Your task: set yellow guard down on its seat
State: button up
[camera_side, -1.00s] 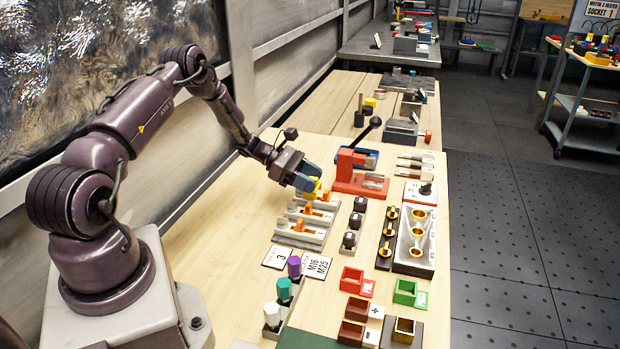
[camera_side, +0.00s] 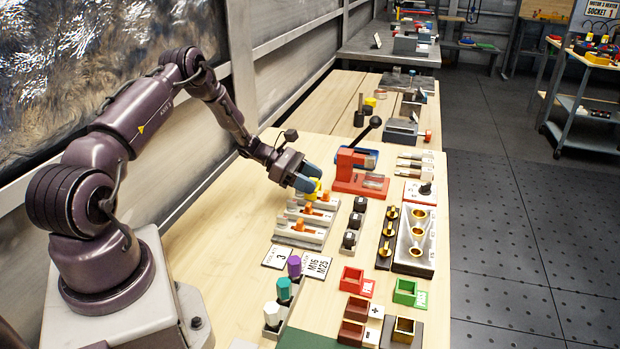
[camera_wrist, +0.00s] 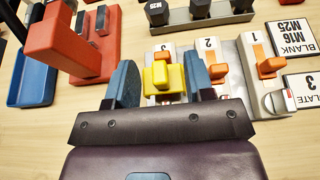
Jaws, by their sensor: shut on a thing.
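The yellow guard (camera_wrist: 164,78) is between the blue fingers of my gripper (camera_wrist: 166,84) in the wrist view. In the side view the yellow guard (camera_side: 317,187) shows just below the fingertips of my gripper (camera_side: 311,181), at the far end of the row of grey switch bases. My gripper is shut on the guard. The bases marked 2 (camera_wrist: 209,48) and 1 (camera_wrist: 243,45) carry bare orange levers. The guard's underside is hidden, so I cannot tell whether it touches its base.
A red press (camera_side: 358,183) with a black-knobbed lever stands close to the right of my gripper. A row of black-capped parts (camera_side: 354,222) lies right of the switch bases. Cards (camera_side: 278,257) and coloured pegs lie nearer the front. The tabletop left of the bases is clear.

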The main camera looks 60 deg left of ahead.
jog(key=shift+f, duration=1.3)
jog(key=o, duration=1)
jog(key=v, duration=1.3)
jog(key=shift+s+f, duration=0.1)
